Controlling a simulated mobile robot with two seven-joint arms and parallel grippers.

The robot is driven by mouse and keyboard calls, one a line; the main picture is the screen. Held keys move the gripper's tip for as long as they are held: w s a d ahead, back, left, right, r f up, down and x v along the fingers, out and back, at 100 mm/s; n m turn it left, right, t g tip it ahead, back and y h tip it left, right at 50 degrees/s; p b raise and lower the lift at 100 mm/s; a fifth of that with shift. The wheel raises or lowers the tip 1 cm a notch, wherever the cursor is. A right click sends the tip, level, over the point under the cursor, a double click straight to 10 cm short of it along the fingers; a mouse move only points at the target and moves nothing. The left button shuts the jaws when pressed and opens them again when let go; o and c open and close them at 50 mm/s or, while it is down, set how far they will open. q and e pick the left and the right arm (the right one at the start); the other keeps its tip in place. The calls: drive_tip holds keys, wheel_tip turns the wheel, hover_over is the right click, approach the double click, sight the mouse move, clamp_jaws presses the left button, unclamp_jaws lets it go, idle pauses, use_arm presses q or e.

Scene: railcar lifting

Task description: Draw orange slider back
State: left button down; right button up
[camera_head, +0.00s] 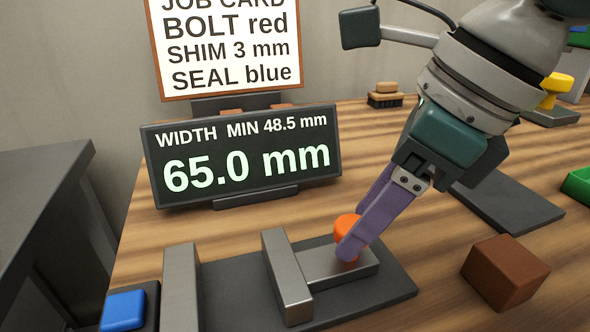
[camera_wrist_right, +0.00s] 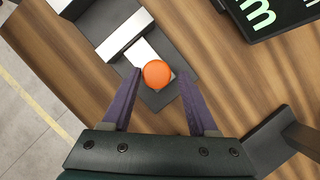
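The orange slider knob (camera_head: 347,234) stands on a metal slide block on a dark gauge base (camera_head: 385,291), joined to an upright grey jaw (camera_head: 287,277). A second grey jaw (camera_head: 181,288) stands apart to its left. My right gripper (camera_head: 352,240) reaches down at the knob with purple fingers. In the right wrist view the orange knob (camera_wrist_right: 157,74) lies between the open fingertips, with a gap showing on the right; the left fingertip is very close to it. Whether the fingers touch it is unclear. My left gripper is not in view.
A display (camera_head: 240,155) behind the gauge reads 65.0 mm, width min 48.5 mm. A job card (camera_head: 228,45) stands behind it. A brown block (camera_head: 504,273) sits right of the gauge, a blue button (camera_head: 124,310) at the lower left. A dark mat (camera_head: 508,203) lies further right.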

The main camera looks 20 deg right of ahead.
drive_tip(key=shift+o, duration=0.9)
drive_tip(key=shift+a, duration=0.1)
drive_tip(key=v, duration=1)
